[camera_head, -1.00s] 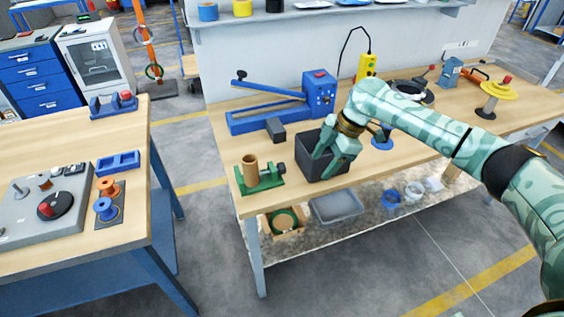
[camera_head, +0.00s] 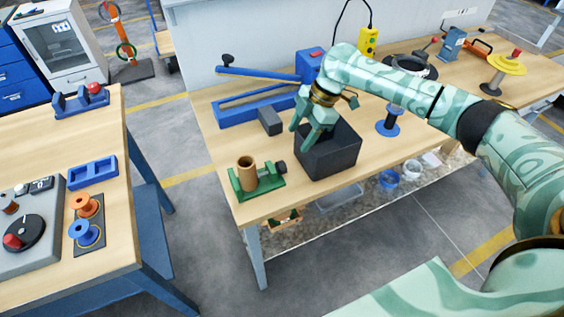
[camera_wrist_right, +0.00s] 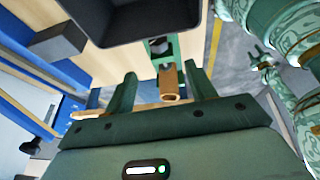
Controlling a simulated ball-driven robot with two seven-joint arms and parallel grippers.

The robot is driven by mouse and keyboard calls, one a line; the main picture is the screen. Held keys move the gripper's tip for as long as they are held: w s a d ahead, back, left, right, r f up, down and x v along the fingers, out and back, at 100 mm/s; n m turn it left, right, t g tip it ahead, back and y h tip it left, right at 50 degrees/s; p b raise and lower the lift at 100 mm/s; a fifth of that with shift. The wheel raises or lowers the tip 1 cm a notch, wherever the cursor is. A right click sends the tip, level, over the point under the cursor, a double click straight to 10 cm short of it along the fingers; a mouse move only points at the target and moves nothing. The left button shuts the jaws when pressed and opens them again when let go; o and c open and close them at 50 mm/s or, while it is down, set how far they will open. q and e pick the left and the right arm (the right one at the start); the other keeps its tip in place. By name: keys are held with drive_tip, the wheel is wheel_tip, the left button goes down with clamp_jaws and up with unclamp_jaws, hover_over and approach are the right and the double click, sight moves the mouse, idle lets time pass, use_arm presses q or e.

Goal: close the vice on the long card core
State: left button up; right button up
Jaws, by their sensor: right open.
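The long card core (camera_head: 247,174), a brown tube, stands upright in the green vice (camera_head: 268,184) near the front left corner of the right-hand bench. The vice has a dark knob (camera_head: 281,168) on its right side. I cannot tell whether its jaws touch the core. My right gripper (camera_head: 302,138) is open and empty, above and behind the vice, by the dark bin's left rim. In the right wrist view, the core (camera_wrist_right: 169,83) and vice (camera_wrist_right: 160,48) show beyond and between the open fingers (camera_wrist_right: 162,74).
The black open bin (camera_head: 330,158) stands right of the vice. A dark grey block (camera_head: 270,121) and a blue long-armed device (camera_head: 250,105) lie behind. A blue spool (camera_head: 388,124) stands farther right. A floor gap separates the left-hand bench (camera_head: 60,140).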

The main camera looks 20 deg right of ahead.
sight(283, 163)
drive_tip(key=b+x, duration=0.2)
drive_tip(key=x, duration=1)
drive_tip(key=shift+w+d+b, duration=0.1)
drive_tip(key=shift+b, duration=0.25)
drive_tip(key=shift+c, duration=0.4)
